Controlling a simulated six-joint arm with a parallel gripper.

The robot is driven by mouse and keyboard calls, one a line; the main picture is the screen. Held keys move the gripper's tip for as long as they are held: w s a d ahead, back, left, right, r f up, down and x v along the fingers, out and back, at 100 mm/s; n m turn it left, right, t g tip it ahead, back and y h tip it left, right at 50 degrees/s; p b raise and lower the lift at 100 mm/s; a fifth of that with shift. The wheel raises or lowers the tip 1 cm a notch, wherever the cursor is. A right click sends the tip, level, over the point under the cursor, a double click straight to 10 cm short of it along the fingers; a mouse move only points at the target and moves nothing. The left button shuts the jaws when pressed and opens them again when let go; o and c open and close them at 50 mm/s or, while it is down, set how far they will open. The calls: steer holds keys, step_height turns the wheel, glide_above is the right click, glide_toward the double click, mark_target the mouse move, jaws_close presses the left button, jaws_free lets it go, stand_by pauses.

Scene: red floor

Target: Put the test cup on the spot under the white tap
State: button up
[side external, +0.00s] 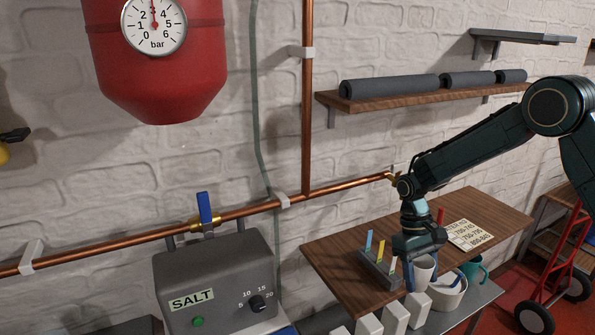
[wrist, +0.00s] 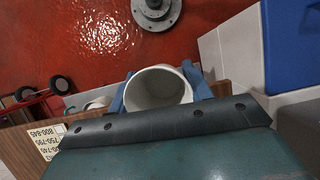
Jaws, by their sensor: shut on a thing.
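My gripper (side external: 418,262) is shut on a white cup (side external: 426,268), which it holds over the front edge of the wooden worktop. In the wrist view the cup (wrist: 158,88) sits between the blue fingers of my gripper (wrist: 160,84), with its open mouth facing the camera. A dark block on the worktop carries upright coloured handles: blue, yellow and white. The white tap handle (side external: 393,265) is the one nearest my gripper, just left of it. A red handle (side external: 440,215) shows behind my arm. The spot under the white tap cannot be made out.
A white tub (side external: 447,294) and a teal mug (side external: 477,269) stand right of the held cup. White blocks (side external: 396,315) line the front. A number card (side external: 469,235) lies on the wooden worktop (side external: 335,262). A grey SALT box (side external: 217,280) stands left; a copper pipe (side external: 345,188) runs behind.

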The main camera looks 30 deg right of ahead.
steer(key=m, duration=0.1)
steer(key=w+m, duration=0.1)
steer(key=w+m+y, duration=0.1)
steer(key=shift+w+a+r, duration=0.1)
steer(key=shift+a+r, duration=0.25)
steer(key=shift+r, duration=0.05)
steer(key=w+a+r+m+t+y, duration=0.1)
steer(key=w+a+r+m+t, duration=0.2)
steer(key=m, duration=0.8)
steer(key=w+a+r+m+t+y, duration=0.1)
steer(key=w+a+r+m+t, duration=0.3)
steer(key=w+r+m, duration=0.4)
steer(key=shift+w+m+t, duration=0.3)
steer(key=shift+w+m, duration=0.5)
steer(key=shift+m, duration=1.4)
steer(key=shift+a, duration=0.1)
step_height(320, 180, down, 16)
steer(key=shift+r, duration=0.1)
steer(key=shift+f, duration=1.9)
